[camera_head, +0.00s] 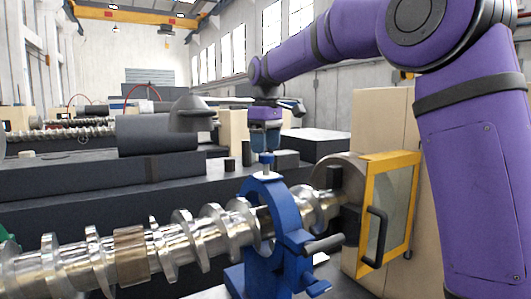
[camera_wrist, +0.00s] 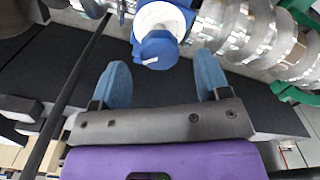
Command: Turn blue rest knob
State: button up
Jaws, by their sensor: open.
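The blue rest knob (camera_head: 266,159) sits on a pale stem at the top of the blue steady rest (camera_head: 262,225), which stands around a shiny screw shaft (camera_head: 185,238). In the wrist view the knob (camera_wrist: 158,50) is blue with a white mark, in front of a white round collar. My gripper (camera_head: 265,146) is just above the knob, pointing down. In the wrist view my gripper (camera_wrist: 160,66) is open, its two blue fingers on either side of the knob, with a gap on both sides. Nothing is held.
A yellow-framed guard door (camera_head: 393,205) with a black handle stands to the right of the rest. A dark grey machine bed (camera_head: 90,190) lies behind the shaft. A green part (camera_wrist: 295,92) shows at the right in the wrist view.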

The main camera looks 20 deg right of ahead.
aim_at(266, 164)
jog(key=shift+f, duration=1.25)
jog(key=shift+c, duration=0.4)
jog(key=c, duration=0.8)
jog(key=shift+c, duration=0.2)
